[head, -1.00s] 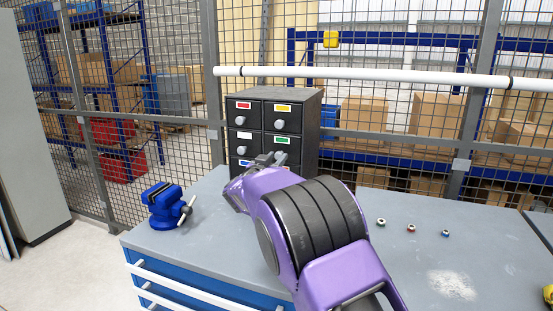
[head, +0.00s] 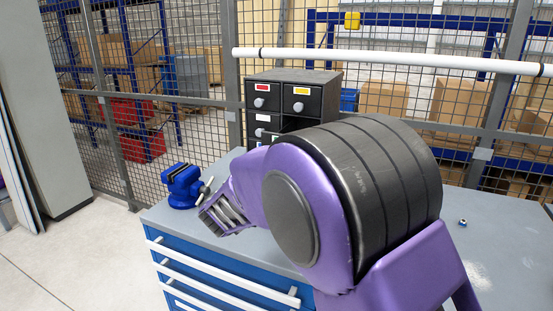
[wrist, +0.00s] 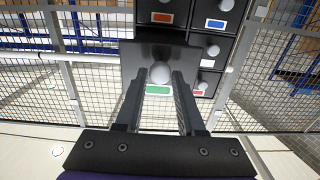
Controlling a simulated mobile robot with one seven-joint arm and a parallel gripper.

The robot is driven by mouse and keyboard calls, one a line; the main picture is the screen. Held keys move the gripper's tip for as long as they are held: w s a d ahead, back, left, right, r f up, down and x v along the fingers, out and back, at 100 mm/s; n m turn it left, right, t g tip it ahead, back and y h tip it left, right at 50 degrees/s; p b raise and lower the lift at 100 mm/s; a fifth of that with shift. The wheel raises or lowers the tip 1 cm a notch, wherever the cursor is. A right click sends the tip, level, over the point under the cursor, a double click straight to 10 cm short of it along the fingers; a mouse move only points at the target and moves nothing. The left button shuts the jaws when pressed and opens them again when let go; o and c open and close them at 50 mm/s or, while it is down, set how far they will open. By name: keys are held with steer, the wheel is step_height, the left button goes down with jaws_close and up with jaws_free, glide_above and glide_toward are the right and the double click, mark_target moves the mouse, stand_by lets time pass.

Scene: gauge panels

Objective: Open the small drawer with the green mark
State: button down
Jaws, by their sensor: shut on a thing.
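The small dark drawer (wrist: 140,55) with the green mark (wrist: 158,90) stands out from the cabinet front in the wrist view, which shows the cabinet upside down. Its round grey knob (wrist: 160,72) is between the two fingers of my gripper (wrist: 160,79), which is shut on it. In the head view the dark drawer cabinet (head: 335,95) stands on the bench. A drawer (head: 294,123) juts out below the yellow-marked one.
Other drawers with red (head: 262,87), yellow (head: 301,91) and blue (wrist: 215,23) marks are shut. A blue vise (head: 183,185) stands on the grey bench left of my arm. A small nut (head: 462,222) lies at the right. A mesh fence with a white rail (head: 400,60) is behind.

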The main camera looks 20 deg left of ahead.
steer(key=c, duration=0.6)
jaws_free()
steer(key=shift+o, duration=0.2)
steer(key=s, duration=1.7)
steer(key=shift+s, duration=0.2)
